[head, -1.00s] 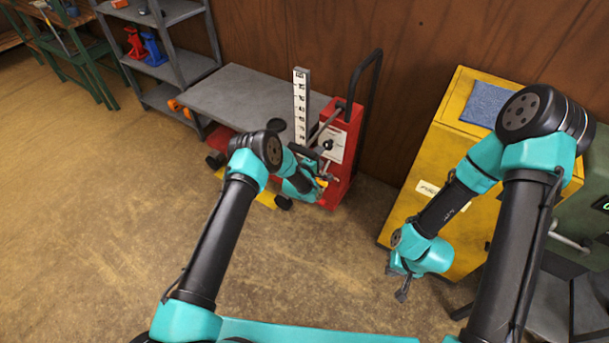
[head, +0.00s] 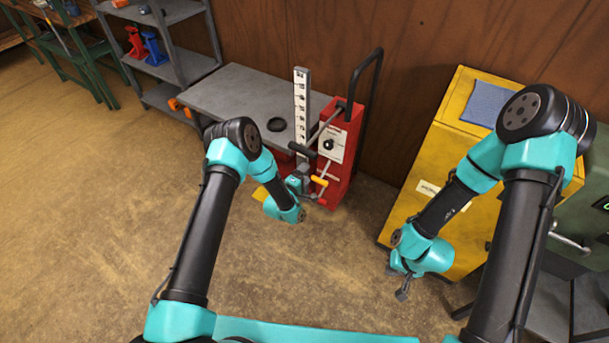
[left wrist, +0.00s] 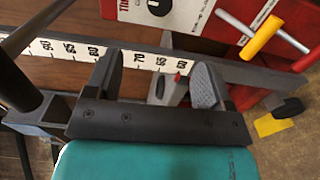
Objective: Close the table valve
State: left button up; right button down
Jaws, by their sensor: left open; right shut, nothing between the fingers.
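The red lift-table unit (head: 341,155) stands against the wall, with a white panel carrying a black knob (head: 327,144). A T-shaped metal lever with a yellow grip (head: 319,181) sticks out low on its front; the grip also shows at upper right in the left wrist view (left wrist: 260,37). I cannot tell for sure which part is the valve. My left gripper (head: 300,182) is open, just left of the yellow grip. In the left wrist view its fingers (left wrist: 158,82) are apart, with a grey, red-tipped piece (left wrist: 172,88) behind them. My right gripper (head: 401,288) is shut and empty, far from the unit.
A white measuring scale (head: 301,105) stands upright beside the unit, close behind my left gripper. A yellow cabinet (head: 450,140) stands at right. The floor (head: 90,220) at left is open.

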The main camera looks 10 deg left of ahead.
dwell(0.3)
pick_arm(q)
jog(key=s+a+f+m+g+y, duration=0.25)
jog(key=s+a+m+g, duration=0.5)
jog(key=s, duration=0.75)
jog(key=s+a+r+m+g, duration=0.1)
jog(key=s+a+r+g, duration=0.1)
jog(key=s, duration=0.8)
jog(key=s+a+r+m+g+y, duration=0.1)
jog(key=s+a+g, duration=0.3)
jog(key=s, duration=0.6)
jog(key=shift+s+a+r+m+g, duration=0.15)
jog(key=shift+a+r+m+g, duration=0.25)
jog(key=shift+r+m+g, duration=0.45)
jog(key=shift+f+y, duration=0.15)
jog(key=shift+y, duration=0.1)
